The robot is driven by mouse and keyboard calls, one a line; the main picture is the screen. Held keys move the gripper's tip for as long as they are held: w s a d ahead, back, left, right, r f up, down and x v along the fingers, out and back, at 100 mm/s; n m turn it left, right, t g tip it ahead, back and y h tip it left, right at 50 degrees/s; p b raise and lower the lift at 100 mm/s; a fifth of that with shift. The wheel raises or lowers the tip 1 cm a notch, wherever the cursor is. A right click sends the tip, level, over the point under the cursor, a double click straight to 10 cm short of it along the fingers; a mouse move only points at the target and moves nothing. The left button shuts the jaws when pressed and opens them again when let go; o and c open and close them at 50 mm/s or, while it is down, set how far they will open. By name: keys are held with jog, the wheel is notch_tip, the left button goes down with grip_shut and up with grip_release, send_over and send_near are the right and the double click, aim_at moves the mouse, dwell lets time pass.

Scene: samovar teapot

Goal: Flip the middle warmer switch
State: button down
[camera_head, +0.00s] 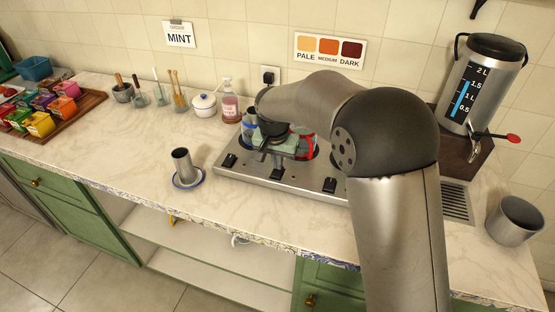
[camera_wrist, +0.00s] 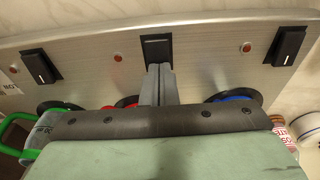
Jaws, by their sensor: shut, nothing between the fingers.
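The steel warmer (camera_head: 300,184) has a row of three black rocker switches along its front edge. The middle switch (camera_wrist: 157,47) is at top centre in the wrist view; in the head view it is mostly hidden by my gripper. My gripper (camera_wrist: 160,68) is shut and empty, its fingertips right at the near edge of the middle switch; I cannot tell whether they touch it. In the head view my gripper (camera_head: 277,168) points down at the warmer's front. The left-hand switch (camera_head: 229,160) and right-hand switch (camera_head: 329,185) stand clear on either side.
Pots with blue, red and green parts stand on the warmer behind my gripper, partly hidden. A steel cup (camera_head: 181,164) stands on a blue-rimmed saucer to the left. A samovar (camera_head: 483,82) and a steel mug (camera_head: 514,220) are at the right.

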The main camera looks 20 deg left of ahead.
jog(key=shift+w+r+p, duration=0.1)
jog(key=shift+p, duration=0.35)
jog(key=shift+f+g+p, duration=0.2)
jog(key=shift+g+p, duration=0.2)
jog(key=shift+g, duration=0.1)
jog(key=shift+w+f+b, duration=0.1)
jog(key=shift+f+b, duration=0.1)
jog(key=shift+b, duration=0.1)
jog(key=shift+s, duration=0.2)
jog(key=shift+s+b, duration=0.3)
jog(key=shift+s, duration=0.5)
jog(key=shift+r, duration=0.15)
notch_tip(320, 180, up, 14)
jog(key=s+p, duration=0.1)
